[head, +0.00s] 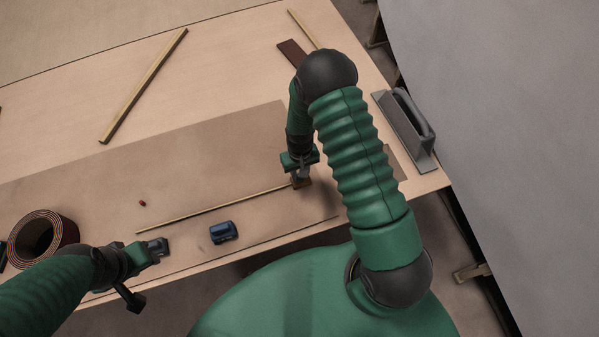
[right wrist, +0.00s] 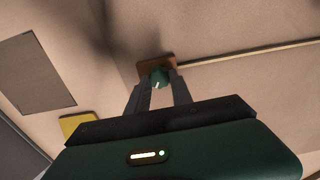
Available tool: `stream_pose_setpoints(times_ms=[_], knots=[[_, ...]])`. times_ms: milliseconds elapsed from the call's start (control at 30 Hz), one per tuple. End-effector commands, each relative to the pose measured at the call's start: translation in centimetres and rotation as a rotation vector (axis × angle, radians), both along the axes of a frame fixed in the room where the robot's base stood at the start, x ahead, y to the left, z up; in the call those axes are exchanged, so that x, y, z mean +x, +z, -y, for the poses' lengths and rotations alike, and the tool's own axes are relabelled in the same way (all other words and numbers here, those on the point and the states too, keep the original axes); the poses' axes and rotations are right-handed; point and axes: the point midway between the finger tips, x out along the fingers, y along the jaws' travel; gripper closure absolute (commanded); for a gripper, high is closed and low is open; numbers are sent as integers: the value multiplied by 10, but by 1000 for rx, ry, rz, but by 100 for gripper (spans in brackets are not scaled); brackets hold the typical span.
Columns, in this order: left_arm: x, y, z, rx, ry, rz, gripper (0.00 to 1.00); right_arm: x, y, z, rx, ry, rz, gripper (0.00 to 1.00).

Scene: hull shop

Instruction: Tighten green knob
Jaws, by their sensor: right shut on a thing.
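In the head view my right gripper (head: 301,170) points down at the brown block (head: 304,184) at the right end of a thin wooden strip (head: 215,210); the knob is hidden there. My left gripper (head: 160,247) is low over the table's near left part, apart from the knob; its jaw opening is unclear.
A blue object (head: 223,232) and a small red piece (head: 142,203) lie near the strip. A brown coil (head: 66,232) stands at left. A grey handled tool (head: 405,132) lies near the right table edge. A wooden bar (head: 145,85) lies farther back.

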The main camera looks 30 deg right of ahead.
Motion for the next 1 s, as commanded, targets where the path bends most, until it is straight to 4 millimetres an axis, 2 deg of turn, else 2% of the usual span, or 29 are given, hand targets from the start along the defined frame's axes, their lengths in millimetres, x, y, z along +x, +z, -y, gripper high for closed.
stream_pose_setpoints(times_ms=[133, 167, 333, 600, 733, 867, 1000], knots=[[0, 0, 0, 0, 0, 0, 64, -1, -1, 0, 0, 1, -2, 100], [0, 0, 0, 0, 0, 0, 64, -1, -1, 0, 0, 1, -2, 72], [0, 0, 0, 0, 0, 0, 64, -1, -1, 0, 0, 1, -2, 51], [0, 0, 0, 0, 0, 0, 64, -1, 0, 0, 0, 2, -1, 51], [0, -1, 0, 0, 0, 0, 64, 1, 11, 0, 0, 2, 2, 51], [0, -4, 0, 0, 0, 0, 64, 2, 41, 0, 0, 2, 5, 51], [0, -7, 0, 0, 0, 0, 64, 2, 83, 0, 0, 2, 6, 51]])
